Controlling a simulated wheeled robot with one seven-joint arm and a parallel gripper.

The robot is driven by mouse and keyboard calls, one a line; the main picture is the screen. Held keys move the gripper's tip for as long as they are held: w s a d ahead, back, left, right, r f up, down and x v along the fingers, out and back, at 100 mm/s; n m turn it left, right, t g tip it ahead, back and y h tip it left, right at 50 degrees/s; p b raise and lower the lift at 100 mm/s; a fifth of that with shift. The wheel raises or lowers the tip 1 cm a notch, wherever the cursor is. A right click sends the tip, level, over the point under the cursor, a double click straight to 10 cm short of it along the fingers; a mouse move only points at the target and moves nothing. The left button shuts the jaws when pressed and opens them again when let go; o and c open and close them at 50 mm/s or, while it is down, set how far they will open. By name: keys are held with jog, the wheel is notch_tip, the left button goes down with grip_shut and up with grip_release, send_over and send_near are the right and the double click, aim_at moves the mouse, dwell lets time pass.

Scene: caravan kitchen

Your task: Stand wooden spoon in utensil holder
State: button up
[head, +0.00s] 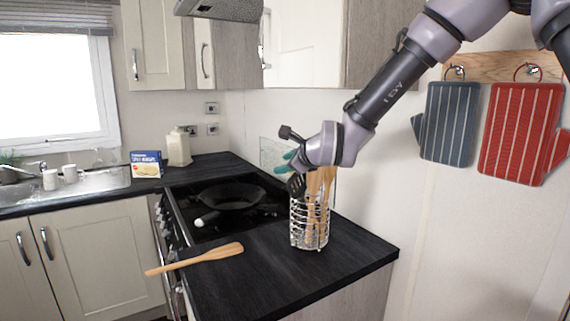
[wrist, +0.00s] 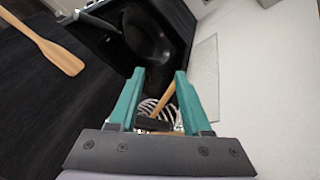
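The wooden spoon (head: 215,253) lies flat on the dark worktop, its handle sticking out past the left edge. In the wrist view the spoon (wrist: 52,48) is at the upper left, well apart from my fingers. The utensil holder (head: 296,232) is an upright wire basket near the wall, holding wooden utensils and a dark one. My gripper (head: 288,162) is above the holder, partly hidden by my wrist in the head view. In the wrist view its teal fingers (wrist: 158,74) are apart. A wooden handle and the holder's wires (wrist: 150,106) show between and beyond them.
A hob with a dark pan (head: 230,196) lies behind the spoon. A glass panel (head: 272,152) stands by the wall behind the holder. A blue box (head: 146,164) and a cream container (head: 179,148) are at the back.

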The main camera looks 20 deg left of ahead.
jog(key=v, duration=1)
jog(key=shift+s+d+r, duration=0.15)
jog(key=shift+s+d, duration=0.05)
jog(key=shift+d, duration=0.1)
dwell(0.4)
jog(key=w+d+r+n+h, duration=0.1)
jog(key=d+r+n+h, duration=0.25)
jog(key=d, duration=0.85)
jog(key=w+d+r+n+h, duration=0.2)
jog(key=d+n, duration=0.2)
jog(key=d, duration=0.8)
jog(key=s+d+r+n+g+h, duration=0.1)
jog(key=s+d+n, duration=0.2)
jog(key=s+d, duration=0.3)
jog(key=s+d+r+n+h, duration=0.1)
jog(key=s+d+n, duration=0.2)
jog(key=s+d, duration=0.4)
jog(key=d, duration=0.4)
jog(key=shift+d+r+g, duration=0.25)
jog(key=shift+d+g, duration=0.1)
jog(key=shift+g, duration=0.05)
